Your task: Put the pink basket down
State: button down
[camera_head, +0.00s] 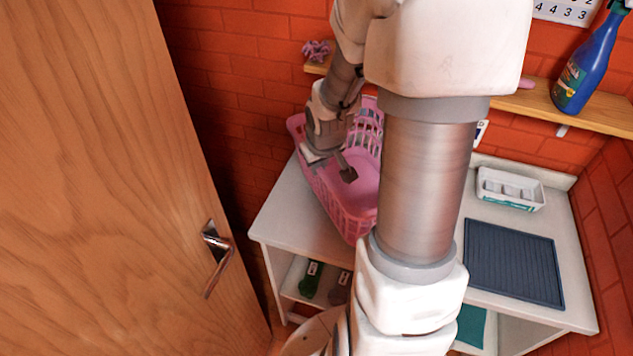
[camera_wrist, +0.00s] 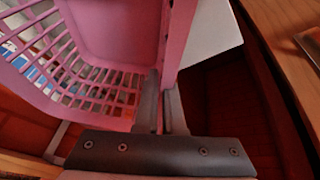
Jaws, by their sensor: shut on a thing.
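The pink basket (camera_head: 345,205) is over the left part of the white counter (camera_head: 285,215) in the head view, partly hidden behind my arm. I cannot tell whether its base touches the counter. My gripper (camera_head: 333,168) is shut on the basket's left wall, with one dark fingertip showing inside the basket. In the wrist view, the fingers of my gripper (camera_wrist: 163,110) pinch the wall of the pink basket (camera_wrist: 110,40). The basket's slotted side fills the left of that view, and a white corner of the counter (camera_wrist: 210,30) shows beyond the wall.
A wooden door (camera_head: 110,180) with a metal handle (camera_head: 215,250) stands close at the left. A dark ribbed mat (camera_head: 514,262) and a white tray (camera_head: 510,190) occupy the counter's right. A wooden shelf (camera_head: 540,103) above holds a blue spray bottle (camera_head: 588,65). Brick walls stand behind.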

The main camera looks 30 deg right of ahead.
jog(key=shift+w+a+f, duration=0.1)
jog(key=shift+w+f, duration=0.15)
jog(key=shift+w, duration=0.05)
jog(key=shift+f+b, duration=0.45)
jog(key=shift+f, duration=1.4)
jog(key=shift+f, duration=0.2)
jog(key=c, duration=1)
grip_release()
